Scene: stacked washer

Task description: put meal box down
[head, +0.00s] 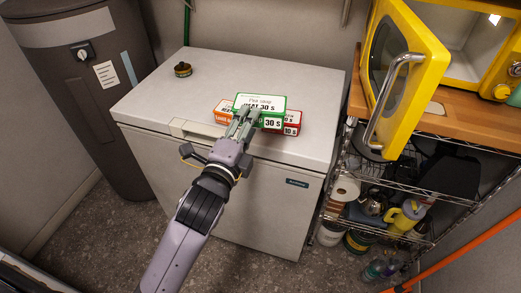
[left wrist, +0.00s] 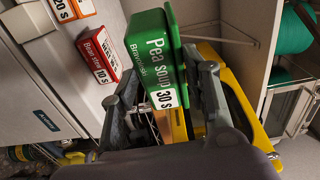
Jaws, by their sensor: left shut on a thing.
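The green meal box (head: 258,101), labelled "Pea soup" and "30 s", is held in my left gripper (head: 243,122) over the white chest freezer (head: 160,90). In the left wrist view the green meal box (left wrist: 152,45) sits between the two fingers of the left gripper (left wrist: 165,88). In the head view it partly hides an orange meal box (head: 224,112) and a red meal box (head: 292,123) on the lid. The orange one (left wrist: 72,8) and the red one (left wrist: 97,52) show apart from it in the wrist view. Its height above the lid is unclear. My right gripper is not in view.
The lid's left part is mostly clear. A yellow microwave with its door (head: 402,75) open stands on a wooden top at the right, above a wire shelf (head: 452,182). A dark cylinder tank (head: 85,95) stands left.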

